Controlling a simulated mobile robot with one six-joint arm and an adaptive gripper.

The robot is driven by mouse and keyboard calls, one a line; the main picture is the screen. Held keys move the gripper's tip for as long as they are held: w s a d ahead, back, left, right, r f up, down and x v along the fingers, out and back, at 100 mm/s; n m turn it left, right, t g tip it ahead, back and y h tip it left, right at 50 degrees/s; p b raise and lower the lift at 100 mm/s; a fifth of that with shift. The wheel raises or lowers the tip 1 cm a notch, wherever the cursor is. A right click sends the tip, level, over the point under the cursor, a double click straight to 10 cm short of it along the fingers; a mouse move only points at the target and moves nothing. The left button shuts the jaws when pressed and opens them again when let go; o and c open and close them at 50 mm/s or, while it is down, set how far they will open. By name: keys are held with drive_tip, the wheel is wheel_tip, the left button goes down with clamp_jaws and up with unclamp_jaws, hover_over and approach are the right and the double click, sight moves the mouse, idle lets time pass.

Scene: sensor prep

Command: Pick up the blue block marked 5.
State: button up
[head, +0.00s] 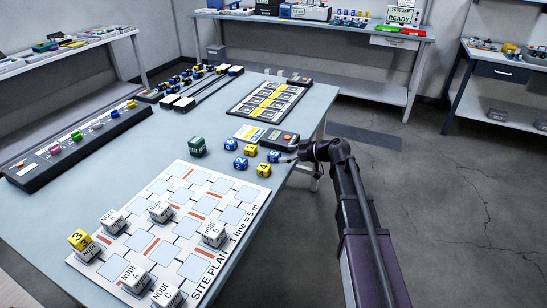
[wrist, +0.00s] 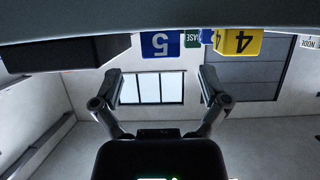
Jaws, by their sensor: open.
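The blue block marked 5 (head: 273,156) sits on the table near its right edge, at the right end of a small group of blocks. In the wrist view, which looks upside down, the blue block (wrist: 160,44) shows its 5 above and between my fingertips. My gripper (head: 291,158) is just right of this block in the head view. In the wrist view its fingers (wrist: 160,78) are spread with nothing between them. It seems apart from the block, though the exact gap cannot be told.
A yellow block marked 4 (wrist: 237,42) is close beside it. A blue block marked 2 (head: 240,163) and other small blocks cluster to the left. A dark device (head: 278,138) lies behind. A green block (head: 196,146) and the site plan board (head: 205,179) lie further left.

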sight(276, 153)
drive_tip(key=shift+b+x, duration=0.75)
drive_tip(key=shift+x, duration=1.75)
drive_tip(key=shift+r, duration=0.15)
drive_tip(key=c, duration=1.1)
